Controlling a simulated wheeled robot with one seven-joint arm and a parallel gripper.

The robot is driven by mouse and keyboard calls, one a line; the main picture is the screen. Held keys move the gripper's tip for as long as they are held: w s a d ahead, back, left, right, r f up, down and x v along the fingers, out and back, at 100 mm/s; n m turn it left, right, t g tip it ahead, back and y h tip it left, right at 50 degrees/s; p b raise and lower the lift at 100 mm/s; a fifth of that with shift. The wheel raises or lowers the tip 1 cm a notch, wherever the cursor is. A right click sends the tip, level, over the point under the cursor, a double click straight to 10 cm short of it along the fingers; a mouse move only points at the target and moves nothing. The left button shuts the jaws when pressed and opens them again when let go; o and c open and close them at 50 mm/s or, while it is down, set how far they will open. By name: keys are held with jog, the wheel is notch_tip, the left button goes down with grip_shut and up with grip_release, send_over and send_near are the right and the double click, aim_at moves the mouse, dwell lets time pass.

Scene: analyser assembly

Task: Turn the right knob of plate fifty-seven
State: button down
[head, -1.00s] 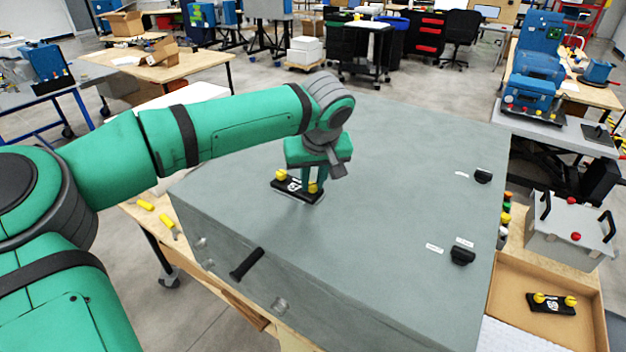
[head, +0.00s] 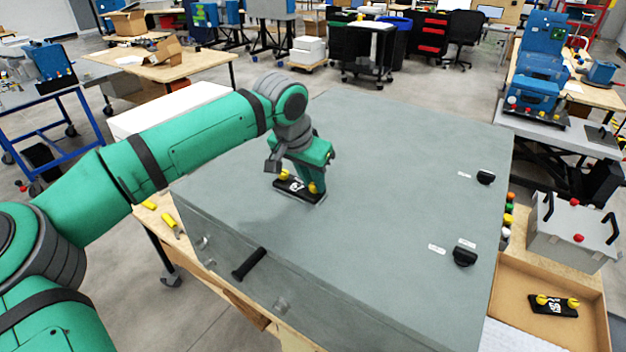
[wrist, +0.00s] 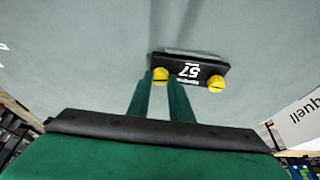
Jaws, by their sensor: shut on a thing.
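Plate fifty-seven (head: 297,188) is a small black plate with a yellow knob at each end, lying on top of the grey cabinet. In the wrist view the plate (wrist: 190,68) appears with its number upside down. My gripper (head: 313,187) points down at the plate's right knob (head: 314,188). In the wrist view that knob (wrist: 160,74) sits between my green fingertips, which are closed on it. The left knob (head: 284,174) is free; it also shows in the wrist view (wrist: 216,84).
The grey cabinet top (head: 390,170) is broad and mostly clear. Black knobs (head: 464,256) stand at its right side.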

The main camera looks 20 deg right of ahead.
jog(key=shift+m, duration=0.4)
jog(key=c, duration=1.6)
grip_release()
jog(key=shift+o, duration=0.2)
jog(key=v, duration=1)
jog(key=shift+a+r, duration=0.3)
jog(key=shift+r, duration=0.05)
jog(key=shift+w, duration=0.1)
